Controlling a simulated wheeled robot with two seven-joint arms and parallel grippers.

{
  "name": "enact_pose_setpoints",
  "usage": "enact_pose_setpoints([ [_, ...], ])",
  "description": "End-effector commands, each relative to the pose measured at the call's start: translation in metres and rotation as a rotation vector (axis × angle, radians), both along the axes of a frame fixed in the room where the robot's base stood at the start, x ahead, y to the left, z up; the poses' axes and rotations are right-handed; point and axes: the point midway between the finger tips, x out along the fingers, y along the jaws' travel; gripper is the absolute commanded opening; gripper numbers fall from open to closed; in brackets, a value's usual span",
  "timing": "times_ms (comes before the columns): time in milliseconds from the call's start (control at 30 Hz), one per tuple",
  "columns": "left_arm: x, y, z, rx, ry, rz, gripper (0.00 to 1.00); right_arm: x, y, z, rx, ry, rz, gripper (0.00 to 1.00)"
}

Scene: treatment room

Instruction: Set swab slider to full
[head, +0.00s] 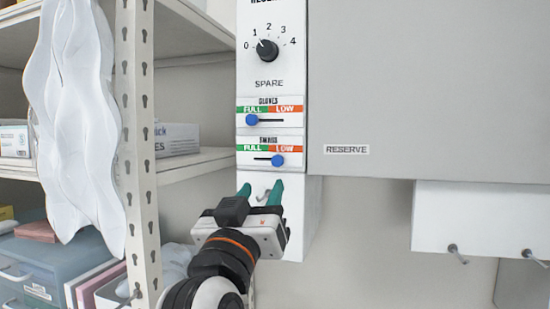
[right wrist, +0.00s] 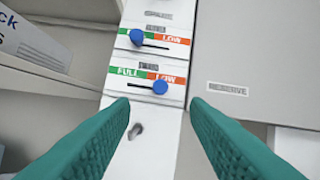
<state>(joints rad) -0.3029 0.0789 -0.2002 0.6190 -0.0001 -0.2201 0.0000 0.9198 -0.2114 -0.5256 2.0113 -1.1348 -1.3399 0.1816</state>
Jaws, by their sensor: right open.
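The swabs slider (head: 277,160) has a blue knob standing at the LOW side, right of the middle of its slot. It also shows in the right wrist view (right wrist: 160,87), under the red LOW label. Its FULL label (head: 252,148) is green, on the left. My right gripper (head: 260,190) is just below the swabs slider, with its teal fingers open and nothing between them. In the right wrist view the fingers (right wrist: 158,105) are spread wide on both sides of the panel, and the knob lies beyond them, between their tips. My left gripper is not in view.
The gloves slider (head: 252,120) sits just above, its knob at FULL. A dial (head: 267,50) labelled SPARE is higher up. A hook (right wrist: 135,131) sticks out below the swabs slider. A grey RESERVE cabinet (head: 430,80) is at right; a shelf post (head: 140,140) and white drape (head: 75,120) are at left.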

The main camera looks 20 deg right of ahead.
Motion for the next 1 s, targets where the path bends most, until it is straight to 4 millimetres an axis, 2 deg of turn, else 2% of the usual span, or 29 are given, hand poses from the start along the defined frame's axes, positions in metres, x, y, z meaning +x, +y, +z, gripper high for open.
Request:
enact_pose_setpoints([
  [33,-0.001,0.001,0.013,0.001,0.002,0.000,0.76,0.008,-0.006,0.011,-0.003,0.001,-0.006,0.42],
  [100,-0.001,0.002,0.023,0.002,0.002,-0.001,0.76,0.020,-0.014,0.017,-0.003,0.003,-0.006,0.42],
  [400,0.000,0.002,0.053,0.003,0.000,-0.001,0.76,0.061,-0.040,0.034,-0.002,0.003,-0.003,0.42],
  [600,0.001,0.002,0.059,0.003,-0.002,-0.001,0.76,0.071,-0.046,0.036,0.000,0.001,-0.001,0.42],
  [867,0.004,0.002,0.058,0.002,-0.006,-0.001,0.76,0.072,-0.047,0.035,0.001,0.002,0.001,0.42],
  [1000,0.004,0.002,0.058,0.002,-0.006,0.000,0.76,0.072,-0.047,0.034,0.001,0.002,0.001,0.23],
])
